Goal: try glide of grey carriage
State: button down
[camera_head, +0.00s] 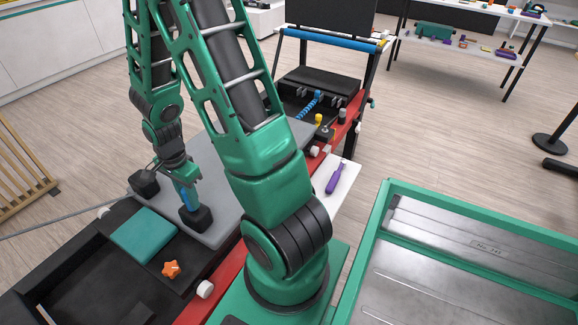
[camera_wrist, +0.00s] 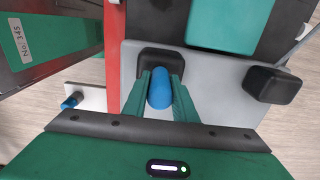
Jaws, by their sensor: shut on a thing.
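The grey carriage (camera_head: 224,197) is a flat plate lying across the dark bench bed, partly hidden behind my arm. It also shows in the wrist view (camera_wrist: 216,105). Two black blocks stand on it, one at the far left (camera_head: 145,183) and one nearer (camera_head: 197,219). A blue upright handle (camera_wrist: 160,88) rises at the nearer block (camera_wrist: 160,60). My gripper (camera_head: 188,190) is shut on this blue handle, with a green finger on each side of it in the wrist view (camera_wrist: 161,96). The lower end of the handle is partly hidden.
A teal pad (camera_head: 144,235) lies beside the carriage on the near side, with an orange star knob (camera_head: 171,269) close by. A red rail (camera_head: 227,276) edges the bench. A purple tool (camera_head: 335,178) lies on a white side shelf. A green-rimmed metal tray (camera_head: 455,212) stands at right.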

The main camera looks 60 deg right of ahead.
jog(key=w+a, duration=0.1)
jog(key=a, duration=0.6)
jog(key=c, duration=1.5)
grip_release()
jog(key=shift+r, duration=0.1)
jog(key=shift+o, duration=0.7)
jog(key=shift+s+d, duration=0.1)
jog(key=shift+d, duration=0.1)
notch_tip(320, 180, up, 18)
jog(key=shift+f, duration=0.2)
jog(key=s+d+r+n, duration=0.2)
jog(key=s+d+n, duration=0.2)
jog(key=s, duration=0.6)
jog(key=s+d+r+n, duration=0.2)
jog(key=s+d+n, duration=0.3)
jog(key=s+n, duration=0.3)
jog(key=s, duration=0.3)
jog(key=shift+d+r, duration=0.15)
jog(key=shift+d, duration=0.15)
